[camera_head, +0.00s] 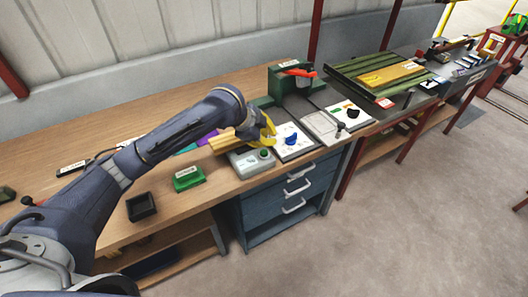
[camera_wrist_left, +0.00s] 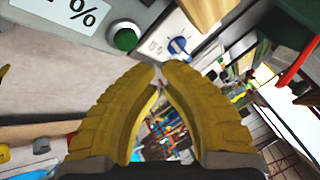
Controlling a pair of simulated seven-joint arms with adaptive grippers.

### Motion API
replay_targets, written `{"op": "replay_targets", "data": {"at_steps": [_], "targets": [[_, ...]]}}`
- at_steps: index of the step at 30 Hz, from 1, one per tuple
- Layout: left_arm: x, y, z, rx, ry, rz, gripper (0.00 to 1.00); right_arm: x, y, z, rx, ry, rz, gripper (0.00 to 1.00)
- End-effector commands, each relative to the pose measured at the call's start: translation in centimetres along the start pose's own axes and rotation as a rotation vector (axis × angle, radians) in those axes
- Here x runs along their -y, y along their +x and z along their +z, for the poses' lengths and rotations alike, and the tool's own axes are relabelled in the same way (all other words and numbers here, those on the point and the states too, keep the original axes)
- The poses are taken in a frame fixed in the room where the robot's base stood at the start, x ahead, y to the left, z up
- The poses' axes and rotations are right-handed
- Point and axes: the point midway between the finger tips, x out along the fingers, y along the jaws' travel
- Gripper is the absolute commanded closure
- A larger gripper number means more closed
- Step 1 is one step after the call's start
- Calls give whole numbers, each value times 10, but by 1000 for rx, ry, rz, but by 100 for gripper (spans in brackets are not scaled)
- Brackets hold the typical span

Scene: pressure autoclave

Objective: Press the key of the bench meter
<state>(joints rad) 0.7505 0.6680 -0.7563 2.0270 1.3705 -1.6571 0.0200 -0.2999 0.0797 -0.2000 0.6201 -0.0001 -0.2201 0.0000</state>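The bench meter (camera_head: 248,165) is a light grey box near the front edge of the wooden bench, with a round green key (camera_head: 265,154) on its top. In the left wrist view the meter (camera_wrist_left: 35,14) is at the upper left with a "%" display, and its green key (camera_wrist_left: 126,39) shows just above and left of the fingertips. My left gripper (camera_head: 269,131) hangs just behind and above the key, apart from it as far as I can see. Its yellow fingers (camera_wrist_left: 160,68) come together at the tips with nothing visible between them. My right gripper is not in view.
A white panel with a blue knob (camera_head: 291,140) lies right of the meter. A green box (camera_head: 187,178) and a black open box (camera_head: 141,207) stand to the left. A wooden piece (camera_head: 222,141) lies behind the meter. The bench front between the boxes is clear.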

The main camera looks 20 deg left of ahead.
Motion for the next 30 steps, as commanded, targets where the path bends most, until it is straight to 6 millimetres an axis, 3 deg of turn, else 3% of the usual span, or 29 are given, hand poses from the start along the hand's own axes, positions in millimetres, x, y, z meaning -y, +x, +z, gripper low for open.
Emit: {"op": "replay_targets", "data": {"at_steps": [9,21,22,24,30], "targets": [[-8,14,8,1,1,0,100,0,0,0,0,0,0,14],[-8,16,8,1,1,-1,100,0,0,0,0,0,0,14],[-8,16,8,1,1,-1,95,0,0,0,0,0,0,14],[-8,16,8,0,1,-1,100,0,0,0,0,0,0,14],[-8,16,8,0,1,-1,100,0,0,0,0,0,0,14]]}}
